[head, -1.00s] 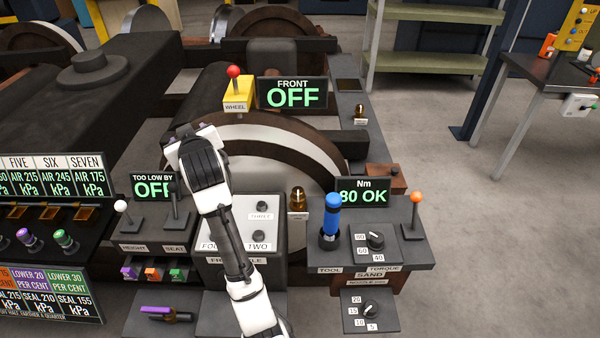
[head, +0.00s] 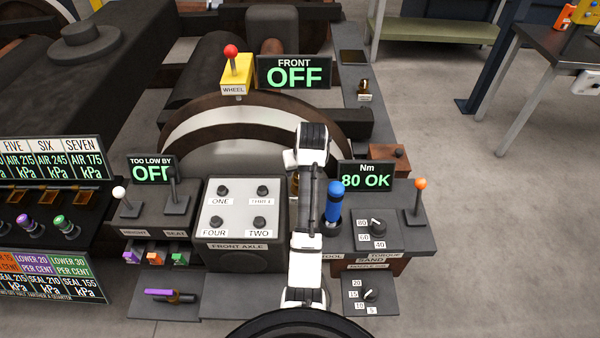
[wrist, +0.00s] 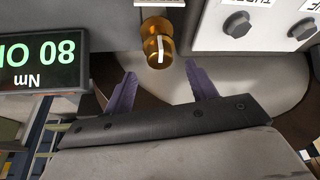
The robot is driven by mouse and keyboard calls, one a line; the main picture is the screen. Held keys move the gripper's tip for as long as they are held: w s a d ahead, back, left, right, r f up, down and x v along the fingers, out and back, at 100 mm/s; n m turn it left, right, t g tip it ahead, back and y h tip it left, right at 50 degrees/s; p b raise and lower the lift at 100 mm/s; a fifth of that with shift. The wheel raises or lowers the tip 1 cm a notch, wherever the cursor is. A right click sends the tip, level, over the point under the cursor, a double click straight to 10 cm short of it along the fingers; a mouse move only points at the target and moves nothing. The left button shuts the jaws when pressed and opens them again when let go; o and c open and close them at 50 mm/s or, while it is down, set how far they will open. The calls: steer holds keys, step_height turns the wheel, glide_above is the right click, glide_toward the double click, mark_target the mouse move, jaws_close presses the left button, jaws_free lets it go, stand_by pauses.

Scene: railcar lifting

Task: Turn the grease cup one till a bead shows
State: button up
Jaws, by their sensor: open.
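A brass grease cup (wrist: 158,45) with a white line on its face shows at the top middle of the wrist view. My gripper (wrist: 160,84) is open and empty, its two purple fingers pointing toward the cup with a gap between. I see no contact. In the head view my arm hides nearly all of this cup, leaving only a brass sliver (head: 295,186); my fingers are hidden there too. A second brass cup (head: 364,87) stands farther back on the right ledge, its label too small to read. I see no bead on the near cup.
The bolt panel (head: 241,222) marked FRONT AXLE is left of my arm. The blue-handled tool (head: 333,205) and the 80 OK display (head: 366,176) stand close on its right. The yellow WHEEL box (head: 237,72) is behind. Open floor (head: 490,215) lies at right.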

steer(key=x, duration=0.5)
steer(key=shift+w+f+p, duration=0.15)
steer(key=shift+f+p, duration=0.2)
steer(key=shift+p, duration=0.05)
steer(key=c, duration=1)
steer(key=shift+m, duration=0.3)
